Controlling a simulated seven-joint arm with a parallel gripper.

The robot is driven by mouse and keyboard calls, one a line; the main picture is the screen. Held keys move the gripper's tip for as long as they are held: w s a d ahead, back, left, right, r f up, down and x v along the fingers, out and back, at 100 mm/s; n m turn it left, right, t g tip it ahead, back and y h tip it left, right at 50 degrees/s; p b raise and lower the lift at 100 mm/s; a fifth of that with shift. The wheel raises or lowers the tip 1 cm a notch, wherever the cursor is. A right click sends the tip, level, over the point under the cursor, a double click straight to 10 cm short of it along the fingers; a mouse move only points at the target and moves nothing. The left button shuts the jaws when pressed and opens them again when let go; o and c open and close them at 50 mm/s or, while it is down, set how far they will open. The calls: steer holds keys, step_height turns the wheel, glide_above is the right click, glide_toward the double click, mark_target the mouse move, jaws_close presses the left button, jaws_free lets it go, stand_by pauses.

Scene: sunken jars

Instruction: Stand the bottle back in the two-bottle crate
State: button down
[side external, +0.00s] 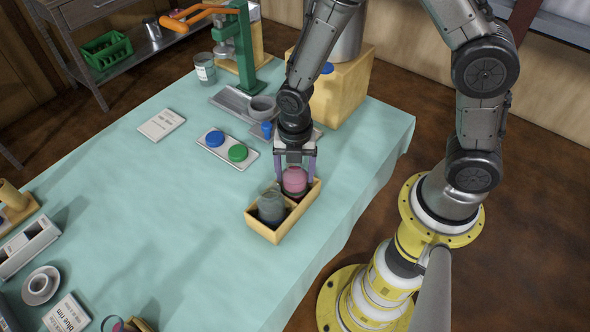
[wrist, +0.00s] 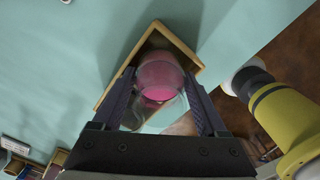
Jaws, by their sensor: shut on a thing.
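My gripper (side external: 295,178) is shut on the clear bottle with pink contents (side external: 294,180), with one finger on each side of it. The bottle looks roughly upright at the far end of the wooden two-bottle crate (side external: 261,229). I cannot tell whether its base rests on the crate floor. A grey bottle (side external: 271,207) stands in the crate's near compartment.
A tray with a blue lid and a green lid (side external: 238,152) lies behind the crate to the left. A grey bowl (side external: 263,107) and a wooden block (side external: 342,100) stand farther back. A white card (side external: 161,125) lies left. The cloth left of the crate is clear.

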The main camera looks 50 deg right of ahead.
steer(key=shift+f, duration=0.2)
jaws_free()
step_height(320, 180, up, 20)
stand_by(1.0)
steer(key=shift+f, duration=0.1)
